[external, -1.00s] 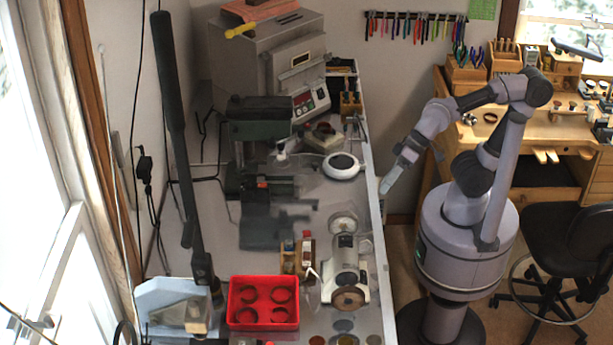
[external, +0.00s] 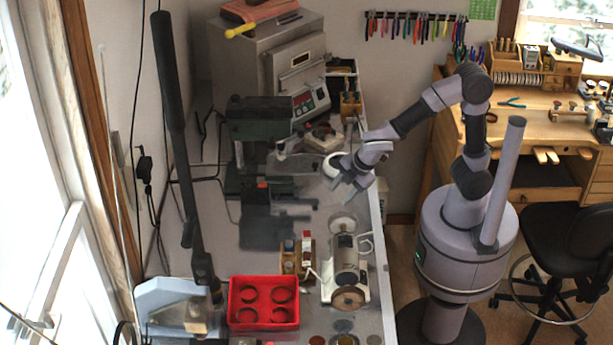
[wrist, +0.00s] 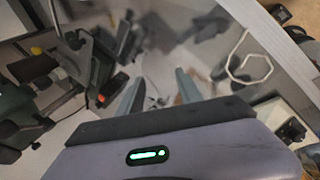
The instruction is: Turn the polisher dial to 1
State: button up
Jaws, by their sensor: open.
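The white-and-grey polisher (external: 346,262) stands on the bench near its right edge, with a brown wheel (external: 348,299) at its near end. I cannot make out its dial or the dial's setting in either view. My gripper (external: 348,192) is open and empty above the bench, apart from the polisher and beyond its far end. In the wrist view, both fingers of my gripper (wrist: 158,90) are spread with nothing between them. The scene beyond the fingers is blurred there.
A white cable loop (external: 367,243) lies beside the polisher and also shows in the wrist view (wrist: 248,67). A small bottle rack (external: 297,258) and a red tray (external: 263,320) stand left of the polisher. A round white device (external: 332,166) is partly behind my gripper. A green machine (external: 260,125) stands farther back.

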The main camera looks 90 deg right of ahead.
jog(key=w+a+y, duration=0.1)
jog(key=w+a+f+m+t+y, duration=0.1)
jog(key=w+a, duration=0.1)
jog(key=w+a+f+m+t, duration=0.1)
jog(key=shift+w+a+y+p, duration=0.25)
jog(key=shift+w+y+p, duration=0.1)
jog(key=shift+y+p, duration=0.05)
jog(key=w+d+r+m+t, duration=0.1)
jog(key=w+r+m+t, duration=0.1)
jog(key=w+m+t, duration=0.2)
jog(key=shift+w+d+m+p, duration=0.35)
jog(key=shift+w+m, duration=0.45)
jog(key=shift+w, duration=0.4)
